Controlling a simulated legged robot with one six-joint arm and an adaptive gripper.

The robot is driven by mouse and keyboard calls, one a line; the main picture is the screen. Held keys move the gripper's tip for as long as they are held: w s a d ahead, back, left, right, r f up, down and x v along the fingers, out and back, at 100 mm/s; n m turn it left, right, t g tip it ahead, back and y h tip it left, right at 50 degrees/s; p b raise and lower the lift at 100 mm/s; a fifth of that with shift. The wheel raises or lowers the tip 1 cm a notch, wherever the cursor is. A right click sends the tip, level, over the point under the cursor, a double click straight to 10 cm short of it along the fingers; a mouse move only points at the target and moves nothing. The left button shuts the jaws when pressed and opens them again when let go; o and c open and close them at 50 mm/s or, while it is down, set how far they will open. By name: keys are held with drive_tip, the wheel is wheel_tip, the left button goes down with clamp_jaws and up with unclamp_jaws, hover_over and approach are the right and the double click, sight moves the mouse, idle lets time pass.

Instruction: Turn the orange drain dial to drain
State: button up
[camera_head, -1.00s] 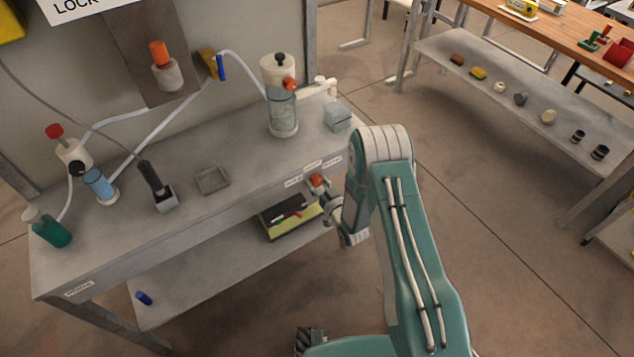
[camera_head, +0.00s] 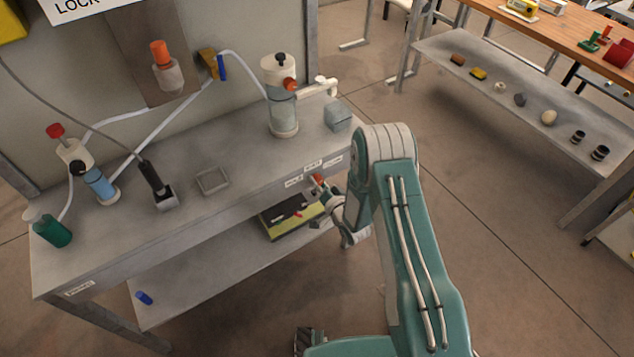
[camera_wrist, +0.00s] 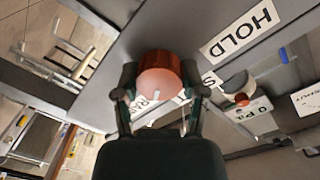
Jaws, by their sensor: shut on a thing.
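The orange drain dial (camera_wrist: 160,72) sits on the grey front panel of the bench in the wrist view. My gripper (camera_wrist: 160,82) is shut on it, with one finger on each side. A small white mark shows at the dial's lower right edge. A HOLD label (camera_wrist: 240,28) lies up and right of the dial. A label with the letters RA (camera_wrist: 146,106) lies below it, partly hidden by my gripper. A third label, also partly covered, lies between them. In the head view the dial (camera_head: 318,179) shows small at the bench front, beside my gripper (camera_head: 325,191).
The grey bench (camera_head: 235,205) carries a clear cylinder with an orange knob (camera_head: 290,84), a small square tray (camera_head: 212,181) and a blue filter (camera_head: 101,186). A black and yellow box (camera_head: 275,220) sits under the bench top near my gripper. Open floor lies right of my arm.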

drive_tip(key=shift+w+d, duration=0.1)
drive_tip(key=shift+w, duration=0.05)
drive_tip(key=o, duration=1.1)
drive_tip(key=shift+o, duration=0.2)
drive_tip(key=v, duration=1.2)
drive_tip(key=shift+f, duration=0.2)
